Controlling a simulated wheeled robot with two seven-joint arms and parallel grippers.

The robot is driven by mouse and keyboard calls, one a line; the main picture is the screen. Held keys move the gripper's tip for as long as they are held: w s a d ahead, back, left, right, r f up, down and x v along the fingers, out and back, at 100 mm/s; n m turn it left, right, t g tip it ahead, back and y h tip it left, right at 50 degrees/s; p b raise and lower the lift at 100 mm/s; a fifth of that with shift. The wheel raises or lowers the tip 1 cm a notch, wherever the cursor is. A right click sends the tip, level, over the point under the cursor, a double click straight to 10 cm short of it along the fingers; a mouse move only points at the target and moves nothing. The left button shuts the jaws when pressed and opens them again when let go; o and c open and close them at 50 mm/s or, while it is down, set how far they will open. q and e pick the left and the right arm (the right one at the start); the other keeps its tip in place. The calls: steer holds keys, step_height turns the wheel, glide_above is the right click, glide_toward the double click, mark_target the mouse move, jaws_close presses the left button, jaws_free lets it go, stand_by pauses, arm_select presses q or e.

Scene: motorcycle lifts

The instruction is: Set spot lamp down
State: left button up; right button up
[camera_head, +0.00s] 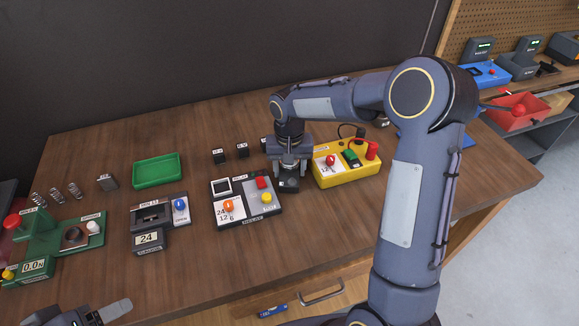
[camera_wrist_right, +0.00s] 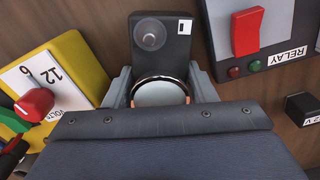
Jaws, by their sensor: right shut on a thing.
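My right gripper (camera_head: 289,166) points down at the table between the relay tester and the yellow box. In the wrist view its fingers (camera_wrist_right: 160,88) are shut on the spot lamp, whose round, chrome-rimmed face (camera_wrist_right: 159,93) shows between them. A black block (camera_wrist_right: 160,38) with a round grey disc and a white label lies just beyond the lamp; it also shows below the fingers in the head view (camera_head: 288,184). I cannot tell whether lamp and block touch. My left gripper (camera_head: 90,315) is partly in view at the bottom left, its opening unclear.
The relay tester (camera_head: 246,202) stands close left of my right gripper, the yellow box (camera_head: 345,163) close right. Small black labelled blocks (camera_head: 218,156) stand behind. A green tray (camera_head: 157,170), a grey gauge (camera_head: 150,222) and a green tester (camera_head: 60,240) are farther left. The front table strip is clear.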

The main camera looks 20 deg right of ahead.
steer(key=shift+f, duration=0.15)
steer(key=o, duration=1.5)
